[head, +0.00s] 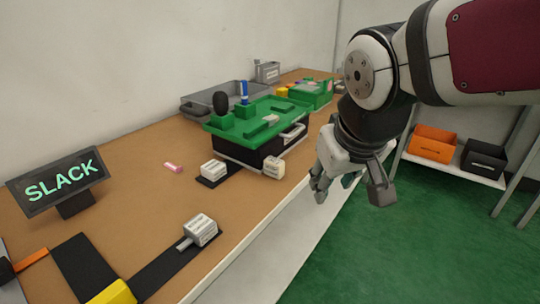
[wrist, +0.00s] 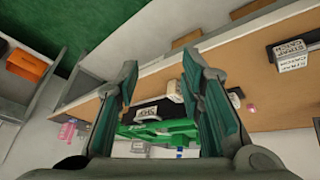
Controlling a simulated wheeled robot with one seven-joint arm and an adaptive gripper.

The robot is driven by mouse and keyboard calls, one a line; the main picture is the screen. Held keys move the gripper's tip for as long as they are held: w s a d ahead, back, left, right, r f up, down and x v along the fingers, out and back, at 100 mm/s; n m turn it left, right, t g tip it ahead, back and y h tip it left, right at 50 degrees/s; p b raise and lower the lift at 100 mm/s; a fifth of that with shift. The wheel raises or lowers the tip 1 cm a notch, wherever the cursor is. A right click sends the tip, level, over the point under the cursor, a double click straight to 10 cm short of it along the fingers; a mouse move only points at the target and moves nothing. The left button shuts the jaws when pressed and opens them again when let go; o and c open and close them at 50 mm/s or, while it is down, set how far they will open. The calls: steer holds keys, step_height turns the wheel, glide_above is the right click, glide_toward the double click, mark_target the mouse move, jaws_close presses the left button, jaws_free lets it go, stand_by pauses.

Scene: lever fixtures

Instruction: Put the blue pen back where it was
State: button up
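A blue pen (head: 244,92) stands upright in a small green block on the green-topped fixture (head: 262,118) on the bench. A dark rounded knob stands just left of the pen. My gripper (head: 348,186) hangs in front of the bench's right edge, to the right of the fixture and apart from it. It is open, and in the wrist view (wrist: 160,66) nothing shows between its fingers. The green fixture shows beyond the fingers in the wrist view (wrist: 160,131); I cannot make out the pen for sure there.
A SLACK sign (head: 60,184) stands at the left. White labelled blocks (head: 200,230) on dark strips and a pink eraser-like piece (head: 173,168) lie on the bench. A grey tray (head: 210,98) and a green box (head: 310,94) are behind. Orange (head: 433,143) and black (head: 483,160) bins sit on a shelf.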

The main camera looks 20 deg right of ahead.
steer(key=s+a+f+g, duration=0.1)
steer(key=s+g, duration=0.1)
steer(key=s, duration=0.6)
steer(key=s+a+f+g+y, duration=0.1)
steer(key=s+a+g, duration=0.1)
steer(key=s, duration=0.7)
steer(key=shift+f, duration=0.2)
steer(key=shift+a, duration=0.1)
step_height(320, 180, up, 20)
steer(key=t+p, duration=0.3)
steer(key=p, duration=1.5)
steer(key=shift+a+r+n+y, duration=0.15)
steer(key=shift+a+n+y, duration=0.05)
steer(key=shift+n+y, duration=0.1)
